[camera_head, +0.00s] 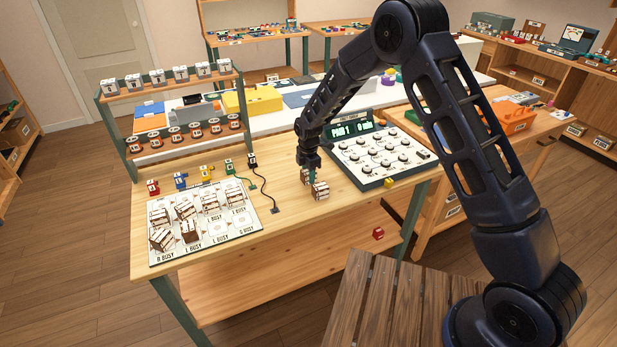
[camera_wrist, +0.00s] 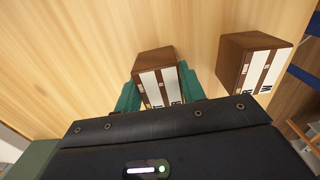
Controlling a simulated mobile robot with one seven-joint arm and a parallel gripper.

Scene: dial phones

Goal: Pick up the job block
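Two brown blocks with white striped faces stand close together on the wooden bench, and I cannot tell from their markings which is the job block. One block (camera_wrist: 158,62) sits between the green fingers of my gripper (camera_wrist: 162,92) in the wrist view, with a finger against each side and no gap visible. The other block (camera_wrist: 243,55) stands apart to the right. In the head view my gripper (camera_head: 311,174) points down at the pair; the held block (camera_head: 305,177) is partly hidden, and the second block (camera_head: 321,191) is in front. I see no clear gap under the held block.
A white board (camera_head: 205,222) with several similar blocks lies at the bench's left. A panel with knobs and a lit display (camera_head: 378,155) stands right of my gripper. Black cables (camera_head: 268,195) lie to its left. A two-tier rack (camera_head: 172,110) stands behind the board.

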